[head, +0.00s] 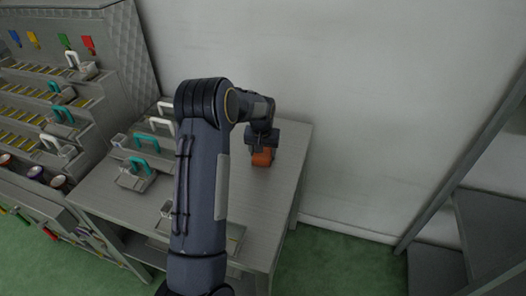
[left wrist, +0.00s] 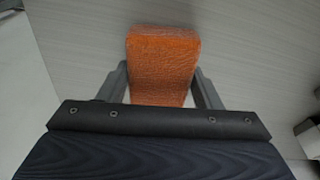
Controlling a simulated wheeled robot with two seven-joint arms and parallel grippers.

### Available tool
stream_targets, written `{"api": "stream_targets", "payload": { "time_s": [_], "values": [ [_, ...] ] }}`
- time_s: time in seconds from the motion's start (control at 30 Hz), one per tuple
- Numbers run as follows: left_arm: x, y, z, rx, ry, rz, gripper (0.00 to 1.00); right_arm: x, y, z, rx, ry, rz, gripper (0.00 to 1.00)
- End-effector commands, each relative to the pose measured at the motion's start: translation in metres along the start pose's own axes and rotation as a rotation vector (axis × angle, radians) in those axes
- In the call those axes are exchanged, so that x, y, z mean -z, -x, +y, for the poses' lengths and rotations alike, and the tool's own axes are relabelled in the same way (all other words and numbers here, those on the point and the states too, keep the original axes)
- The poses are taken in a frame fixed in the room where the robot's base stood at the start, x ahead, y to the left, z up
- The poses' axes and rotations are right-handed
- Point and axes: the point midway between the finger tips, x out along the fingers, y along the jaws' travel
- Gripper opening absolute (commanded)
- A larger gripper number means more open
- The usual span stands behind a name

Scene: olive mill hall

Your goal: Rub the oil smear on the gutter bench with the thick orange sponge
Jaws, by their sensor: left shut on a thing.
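The thick orange sponge (head: 262,158) is at the far right part of the grey gutter bench (head: 282,190). My left gripper (head: 261,147) is shut on it from above. In the left wrist view the sponge (left wrist: 162,65) sits between the two fingers of my left gripper (left wrist: 162,88), with the bench top (left wrist: 260,60) behind it. I cannot tell whether the sponge touches the bench. I make out no oil smear; my arm hides part of the bench. My right gripper is not in view.
Small trays with teal handles (head: 145,140) and white handles stand on the bench's left part. A stepped rack (head: 40,110) stands to the left. A white wall (head: 350,100) is behind, and a grey shelf frame (head: 470,170) stands at right.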

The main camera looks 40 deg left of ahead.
Motion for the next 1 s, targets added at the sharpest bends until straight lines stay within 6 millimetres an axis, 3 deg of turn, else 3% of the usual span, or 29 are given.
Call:
{"api": "stream_targets", "payload": {
  "time_s": [0.23,1.0],
  "values": [
    [-0.026,-0.004,-0.004,0.003,0.000,-0.015,0.40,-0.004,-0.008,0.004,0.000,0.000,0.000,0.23],
    [-0.068,0.003,-0.011,0.006,0.001,-0.022,0.40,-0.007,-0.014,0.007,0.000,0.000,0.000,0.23]
  ]
}}
